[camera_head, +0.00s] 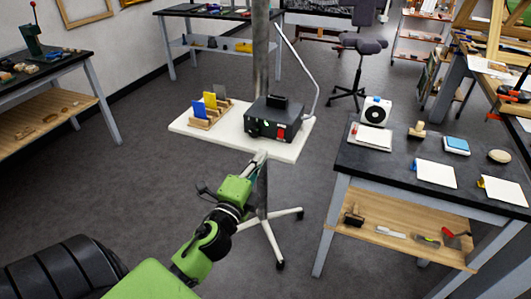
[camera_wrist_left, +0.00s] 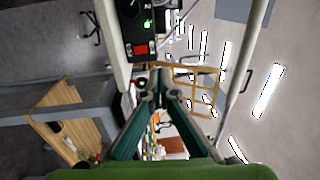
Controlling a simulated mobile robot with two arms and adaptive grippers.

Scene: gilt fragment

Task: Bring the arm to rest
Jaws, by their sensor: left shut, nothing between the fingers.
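My left arm (camera_head: 205,240), green and black, reaches up from the bottom of the head view. Its left gripper (camera_head: 261,157) points away from me at the front edge of the white stand top (camera_head: 190,128). I cannot tell whether it touches that edge. In the left wrist view the two dark teal fingers of the left gripper (camera_wrist_left: 158,76) meet at their tips, with nothing between them. My right gripper is in neither view.
The stand holds a black box (camera_head: 272,118) with a red switch and a wooden rack (camera_head: 210,113) of coloured cards. A dark workbench (camera_head: 400,165) with pads stands at right, another bench (camera_head: 45,70) at left. A stool (camera_head: 360,50) is behind. Floor at left is clear.

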